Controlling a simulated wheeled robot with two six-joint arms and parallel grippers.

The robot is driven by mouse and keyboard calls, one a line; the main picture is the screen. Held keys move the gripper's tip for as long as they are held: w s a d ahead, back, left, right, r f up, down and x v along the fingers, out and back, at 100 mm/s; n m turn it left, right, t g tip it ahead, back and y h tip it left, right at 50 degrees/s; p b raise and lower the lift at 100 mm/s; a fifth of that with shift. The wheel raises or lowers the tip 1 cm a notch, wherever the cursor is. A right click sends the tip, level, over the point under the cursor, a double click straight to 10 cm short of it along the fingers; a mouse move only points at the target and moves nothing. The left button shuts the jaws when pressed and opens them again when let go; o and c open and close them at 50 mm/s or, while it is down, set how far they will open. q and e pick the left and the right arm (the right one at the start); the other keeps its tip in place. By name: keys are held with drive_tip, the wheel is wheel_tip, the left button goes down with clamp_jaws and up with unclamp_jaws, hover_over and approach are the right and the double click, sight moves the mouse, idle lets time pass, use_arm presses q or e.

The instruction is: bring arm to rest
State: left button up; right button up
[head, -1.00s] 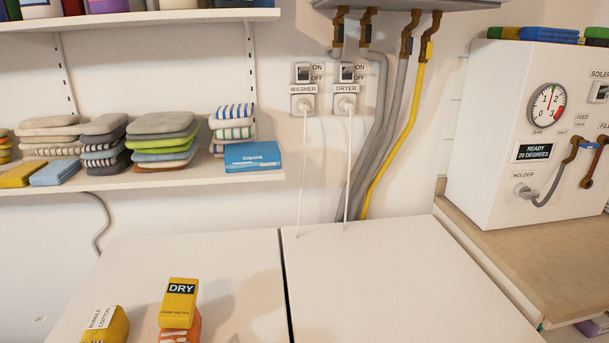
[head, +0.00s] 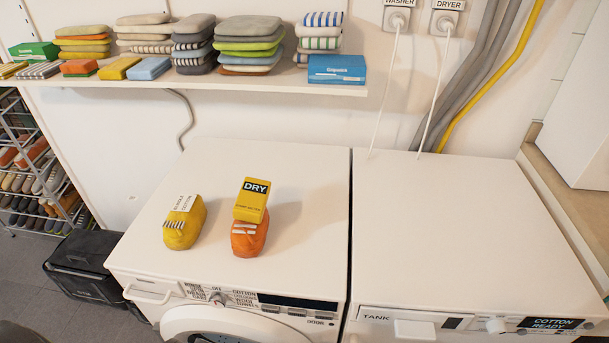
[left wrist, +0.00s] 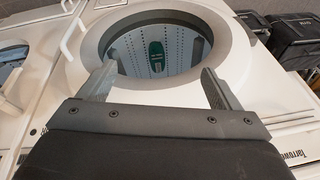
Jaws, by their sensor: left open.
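My left gripper (left wrist: 155,80) shows only in the left wrist view. Its two grey fingers are spread wide with nothing between them. They are in front of a round, grey-rimmed opening (left wrist: 230,42) with a perforated drum behind it. A green thing with pale marks (left wrist: 156,56) shows inside the drum. Neither of my grippers shows in the head view.
The washer (head: 300,230) bears a yellow bundle (head: 184,222) and an orange bundle (head: 249,238) with a yellow DRY box (head: 251,200) on it. The dryer (head: 440,230) top is clear. A black bin (head: 85,265) stands left; a loaded shelf (head: 240,84) hangs behind.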

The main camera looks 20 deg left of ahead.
use_arm(q)
drive_tip(key=s+f+g, duration=0.1)
drive_tip(key=s+f, duration=0.4)
drive_tip(key=f, duration=0.8)
drive_tip(key=s+f, duration=0.4)
drive_tip(key=f, duration=0.8)
drive_tip(key=s+f+g, duration=0.1)
drive_tip(key=s+f, duration=0.4)
drive_tip(key=s, duration=0.3)
drive_tip(key=shift+d+f+h, duration=0.25)
drive_tip(key=shift+d+h, duration=0.05)
drive_tip(key=shift+d, duration=0.1)
